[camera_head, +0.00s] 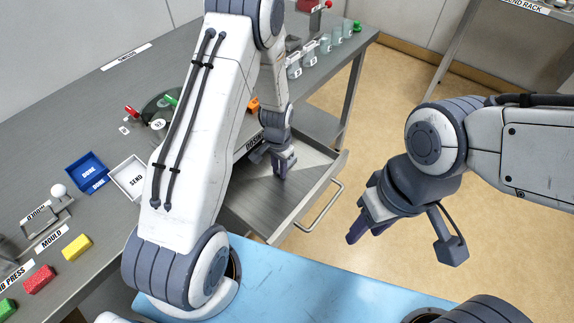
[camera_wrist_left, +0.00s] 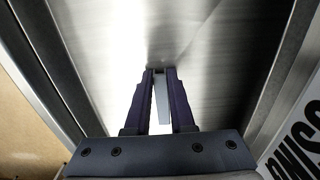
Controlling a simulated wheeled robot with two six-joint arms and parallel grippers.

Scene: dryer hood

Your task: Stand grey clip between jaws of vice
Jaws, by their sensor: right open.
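My left gripper (camera_head: 283,168) points down inside the open metal drawer (camera_head: 262,205). In the left wrist view its two dark fingers (camera_wrist_left: 160,92) are close together, with a slim light grey piece (camera_wrist_left: 161,98), which looks like the grey clip, between them. The clip cannot be made out in the head view. My right gripper (camera_head: 369,230) is open and empty, in the air to the right of the drawer. I cannot clearly pick out the vice; my left arm hides part of the bench.
On the bench (camera_head: 107,85) are a blue DONE tray (camera_head: 87,172), a white SEND tray (camera_head: 129,178), a yellow block (camera_head: 77,247) and a red block (camera_head: 38,279). Several glass jars (camera_head: 325,43) line the far end. The drawer walls surround my left gripper. Floor is clear at right.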

